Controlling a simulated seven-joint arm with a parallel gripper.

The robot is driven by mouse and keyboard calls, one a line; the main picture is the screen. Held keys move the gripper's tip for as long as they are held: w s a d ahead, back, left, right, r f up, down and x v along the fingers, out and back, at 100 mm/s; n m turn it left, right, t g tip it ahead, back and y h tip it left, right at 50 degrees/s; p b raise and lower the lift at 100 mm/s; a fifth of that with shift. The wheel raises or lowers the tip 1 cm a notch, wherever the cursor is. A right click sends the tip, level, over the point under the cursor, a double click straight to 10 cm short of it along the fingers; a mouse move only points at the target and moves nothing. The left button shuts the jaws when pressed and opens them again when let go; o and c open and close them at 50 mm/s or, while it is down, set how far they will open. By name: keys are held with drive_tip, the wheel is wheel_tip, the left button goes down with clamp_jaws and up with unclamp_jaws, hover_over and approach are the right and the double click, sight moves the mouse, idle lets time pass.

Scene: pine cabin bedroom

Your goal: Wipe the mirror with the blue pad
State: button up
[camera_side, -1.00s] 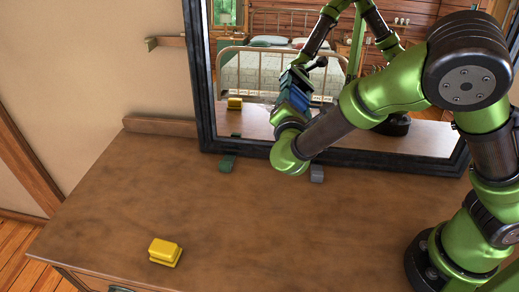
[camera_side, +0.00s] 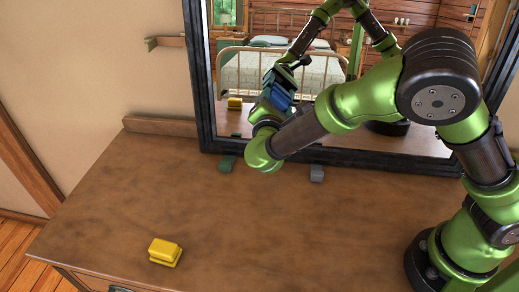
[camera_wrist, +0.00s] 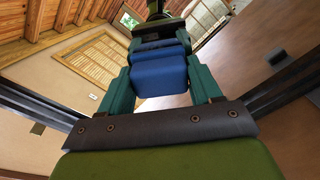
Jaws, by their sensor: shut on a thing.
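The mirror (camera_side: 330,78) stands upright in a dark frame at the back of the wooden dresser. My gripper (camera_side: 277,90) is in front of the lower left part of the glass. It is shut on the blue pad (camera_wrist: 160,76), which sits between its green fingers (camera_wrist: 162,88) in the wrist view. The pad faces the glass, and its reflection meets or nearly meets it; I cannot tell for certain whether they touch. In the side view the pad (camera_side: 279,97) is partly hidden by my wrist and fingers.
A yellow block (camera_side: 165,252) lies on the dresser (camera_side: 240,225) at the front left. A green block (camera_side: 227,163) and a grey block (camera_side: 317,173) sit at the mirror's bottom edge. The dresser top's middle is clear.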

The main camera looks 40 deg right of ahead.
sight(252, 96)
drive_tip(key=shift+w+a, duration=1)
drive_tip(key=shift+w, duration=0.25)
drive_tip(key=shift+w+a, duration=1)
drive_tip(key=shift+w, duration=0.2)
drive_tip(key=shift+r, duration=0.1)
drive_tip(key=v, duration=0.6)
drive_tip(key=shift+s+a, duration=0.2)
drive_tip(key=v, duration=0.2)
drive_tip(key=shift+s+a, duration=0.25)
